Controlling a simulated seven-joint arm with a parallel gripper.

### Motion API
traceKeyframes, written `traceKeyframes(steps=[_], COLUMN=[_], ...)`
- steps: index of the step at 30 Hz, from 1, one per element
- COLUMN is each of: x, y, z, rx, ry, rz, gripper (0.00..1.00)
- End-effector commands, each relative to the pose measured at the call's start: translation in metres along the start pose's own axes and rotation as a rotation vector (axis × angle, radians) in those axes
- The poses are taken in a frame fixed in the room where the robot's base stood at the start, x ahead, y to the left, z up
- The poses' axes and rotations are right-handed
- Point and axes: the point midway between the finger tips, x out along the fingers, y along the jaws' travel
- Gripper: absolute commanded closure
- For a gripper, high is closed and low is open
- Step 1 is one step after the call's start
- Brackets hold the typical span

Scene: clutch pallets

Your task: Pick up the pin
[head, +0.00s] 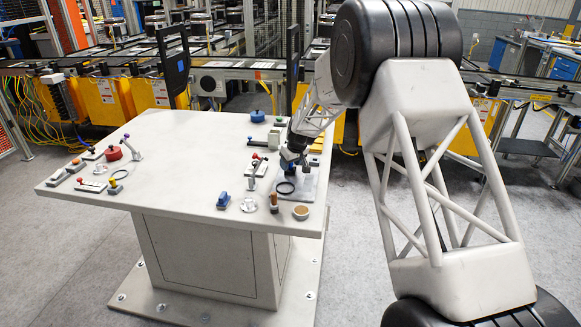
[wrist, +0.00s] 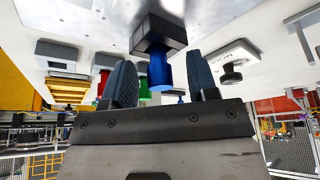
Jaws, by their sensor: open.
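My gripper (wrist: 163,84) is open, its two dark ribbed fingers apart in the wrist view, which looks upside down. A blue cylinder (wrist: 160,72), which looks like the pin, projects from a dark block (wrist: 158,32) on the pale table. The cylinder lines up with the gap between the fingers; its end is near the gripper body, and I cannot tell whether it touches. In the head view my gripper (head: 291,160) is low over the table's right side, and the arm end hides most of what is under it.
The pale table (head: 190,160) carries several small parts: a blue knob (head: 257,116), a red knob (head: 113,153), a blue clamp (head: 223,200), a brown peg (head: 273,201) and a black ring (head: 285,188). The table's middle is clear. Conveyors stand behind.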

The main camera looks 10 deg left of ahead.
Motion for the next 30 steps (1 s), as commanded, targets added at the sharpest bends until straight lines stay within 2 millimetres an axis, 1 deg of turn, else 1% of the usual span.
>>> traceKeyframes(steps=[12,22,23,30], x=[-0.0004,-0.0005,-0.0005,-0.0009], y=[-0.0001,-0.0001,0.0000,-0.0001], z=[-0.0001,-0.0002,-0.0002,-0.0004], rx=[0.000,0.000,0.000,0.000], ry=[0.000,0.000,0.000,0.000], rz=[0.000,0.000,0.000,0.000], gripper=[0.47,0.97,0.99,1.00])
